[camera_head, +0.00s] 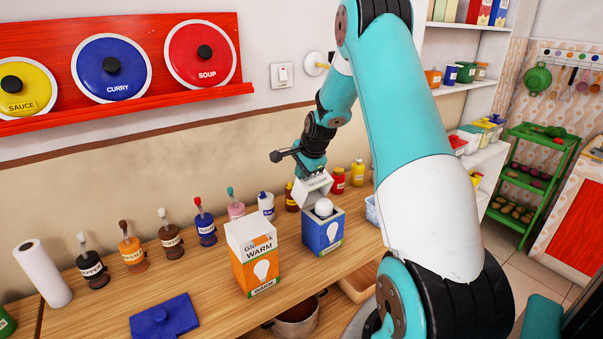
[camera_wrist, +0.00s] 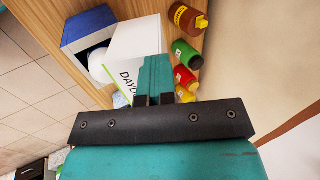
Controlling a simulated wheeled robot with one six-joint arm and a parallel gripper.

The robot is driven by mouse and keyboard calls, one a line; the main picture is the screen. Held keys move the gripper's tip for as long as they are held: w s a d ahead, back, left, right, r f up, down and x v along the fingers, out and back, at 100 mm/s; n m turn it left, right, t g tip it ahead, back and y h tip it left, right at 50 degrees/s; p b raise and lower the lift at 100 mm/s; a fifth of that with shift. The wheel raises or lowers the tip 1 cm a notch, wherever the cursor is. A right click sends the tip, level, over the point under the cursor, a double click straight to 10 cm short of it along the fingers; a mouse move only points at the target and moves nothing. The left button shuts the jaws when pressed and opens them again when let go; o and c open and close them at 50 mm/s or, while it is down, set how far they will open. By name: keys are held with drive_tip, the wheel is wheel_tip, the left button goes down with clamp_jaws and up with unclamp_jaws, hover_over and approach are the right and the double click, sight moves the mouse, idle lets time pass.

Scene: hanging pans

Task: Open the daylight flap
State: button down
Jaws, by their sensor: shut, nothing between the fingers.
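The daylight box (camera_head: 322,232) is blue with a white bulb picture and stands on the wooden counter. A white bulb (camera_head: 323,207) shows in its open top. Its white flap (camera_head: 314,187) stands raised and tilted at the back of the opening. In the wrist view the flap (camera_wrist: 132,48) shows the letters "DAYL", with the blue box (camera_wrist: 88,28) beside it. My gripper (camera_head: 315,173) is shut and empty, right at the flap. In the wrist view its closed fingertips (camera_wrist: 155,62) overlap the flap's edge; I cannot tell whether they touch.
An orange and white WARM box (camera_head: 255,262) stands left of the blue box. Several bottles (camera_head: 207,225) line the wall behind. A blue lid-like board (camera_head: 164,318) lies at the front left. A pot (camera_head: 297,316) sits below the counter edge.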

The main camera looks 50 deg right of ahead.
drive_tip(key=shift+s+a+f, duration=0.15)
drive_tip(key=shift+s+f, duration=0.15)
drive_tip(key=shift+s, duration=0.15)
drive_tip(key=p+v, duration=0.2)
drive_tip(key=v, duration=0.1)
drive_tip(key=p+v, duration=0.1)
drive_tip(key=v, duration=0.1)
drive_tip(key=shift+w+r, duration=0.2)
drive_tip(key=shift+w, duration=0.15)
drive_tip(key=b+v, duration=0.4)
drive_tip(key=v, duration=0.5)
drive_tip(key=shift+s, duration=0.2)
drive_tip(key=s+a+n+g+y+b, duration=0.1)
drive_tip(key=s+a+n+y, duration=0.15)
drive_tip(key=a+n, duration=0.8)
drive_tip(key=s+a+n+g+y+b, duration=0.1)
drive_tip(key=s+a+n+b, duration=0.2)
drive_tip(key=a, duration=1.5)
drive_tip(key=s+a+f+n+g+y, duration=0.1)
drive_tip(key=s+a+n, duration=0.5)
drive_tip(key=s+n, duration=0.1)
drive_tip(key=s+a+f+n+g, duration=0.1)
drive_tip(key=s+a+n+g, duration=0.1)
drive_tip(key=s+a+n, duration=0.4)
drive_tip(key=s, duration=0.4)
drive_tip(key=shift+a+n+y, duration=0.35)
drive_tip(key=shift+a, duration=0.05)
